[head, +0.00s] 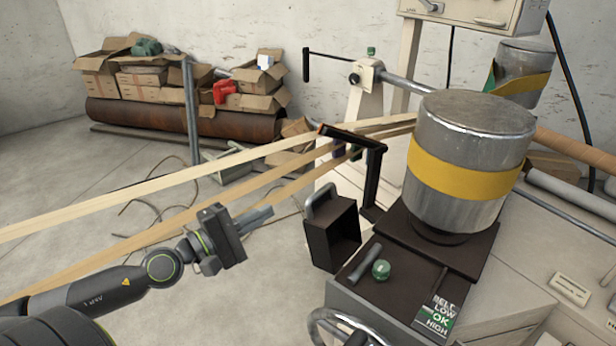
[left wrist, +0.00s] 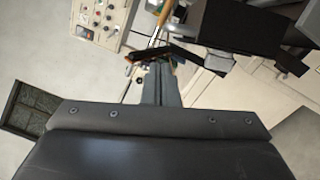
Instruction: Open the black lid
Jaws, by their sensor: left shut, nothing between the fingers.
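The black lid appears to be the dark, box-like part (head: 322,242) with a grey handle (head: 321,202) at the left side of the machine in the head view. It stands tilted beside the dark top plate; whether it is hinged there I cannot tell. My left gripper (head: 266,214) is left of the lid, apart from it, with its fingers pointing right. Its fingers are together and empty; they also show in the left wrist view (left wrist: 159,85). A dark framed panel (left wrist: 36,108) shows left in that view; I cannot tell whether it is the lid. My right gripper is not seen.
A metal cylinder with a yellow band (head: 468,165) stands on the dark plate. Long pale strips (head: 150,185) cross behind my left arm. Cardboard boxes (head: 140,80) lie at the back.

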